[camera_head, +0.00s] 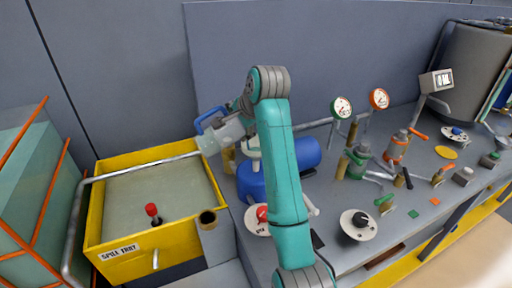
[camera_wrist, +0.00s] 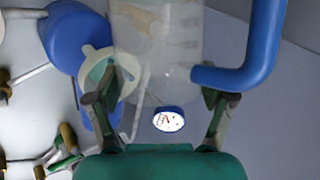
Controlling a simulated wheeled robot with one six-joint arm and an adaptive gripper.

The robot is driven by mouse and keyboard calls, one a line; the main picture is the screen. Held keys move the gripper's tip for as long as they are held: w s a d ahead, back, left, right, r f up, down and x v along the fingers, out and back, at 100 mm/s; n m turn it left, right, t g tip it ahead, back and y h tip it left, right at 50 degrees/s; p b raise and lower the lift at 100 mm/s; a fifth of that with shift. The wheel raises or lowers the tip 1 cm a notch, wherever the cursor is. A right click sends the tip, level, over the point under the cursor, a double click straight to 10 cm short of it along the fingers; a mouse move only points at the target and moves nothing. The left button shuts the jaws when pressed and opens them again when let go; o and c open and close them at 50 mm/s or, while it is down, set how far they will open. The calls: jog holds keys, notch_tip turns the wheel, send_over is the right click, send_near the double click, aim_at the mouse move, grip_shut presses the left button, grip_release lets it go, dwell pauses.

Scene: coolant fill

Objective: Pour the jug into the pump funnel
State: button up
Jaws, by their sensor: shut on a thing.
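The jug (camera_head: 226,132) is translucent with a blue handle (camera_head: 208,117). In the head view it is held in the air, strongly tilted, just left of my arm. In the wrist view the jug (camera_wrist: 160,50) is between my fingers, with its blue handle (camera_wrist: 262,50) at the right. My gripper (camera_wrist: 160,98) is shut on the jug's body. The cream pump funnel (camera_head: 252,150) stands by the blue pump (camera_head: 300,155), close to the jug and partly hidden by my arm. The funnel (camera_wrist: 98,66) also shows in the wrist view, left of the jug. No liquid stream is visible.
A yellow spill tray (camera_head: 110,228) with a pipe across it stands at the left. The grey bench (camera_head: 330,205) holds valves, a black knob dial (camera_head: 358,222), and green and red gauges (camera_head: 342,107). A grey wall panel rises behind. A grey tank (camera_head: 470,70) is far right.

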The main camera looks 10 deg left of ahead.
aim_at(207, 147)
jog(key=shift+w+d+r+y, duration=0.1)
jog(key=shift+y, duration=0.2)
dwell(0.9)
jog(key=shift+s+a+f+n+t+h, duration=0.35)
jog(key=shift+a+h, duration=0.2)
jog(key=shift+h, duration=0.25)
jog(key=shift+s+f+t+h, duration=0.1)
jog(key=shift+t+h, duration=0.15)
jog(key=shift+h, duration=0.05)
jog(key=shift+d+n, duration=0.1)
jog(key=shift+n, duration=0.15)
jog(key=shift+s+a+f+n+t+h, duration=0.4)
jog(key=shift+a+f+n+t+h, duration=0.35)
jog(key=shift+h, duration=0.35)
jog(key=a, duration=0.1)
jog(key=s+a+f+t+h+b, duration=0.1)
jog(key=s+a+n+t+h, duration=0.1)
jog(key=shift+a+f, duration=0.1)
jog(key=shift+f, duration=0.15)
jog(key=shift+s+a+f+n+t+h+b, duration=0.3)
jog(key=shift+s+a+f+n+t+h, duration=0.15)
jog(key=shift+a+t+h, duration=0.15)
jog(key=shift+s+a+f+n+t+h+b, duration=0.3)
jog(key=shift+s+a+f+n+t+h, duration=0.15)
jog(key=shift+a+t, duration=0.25)
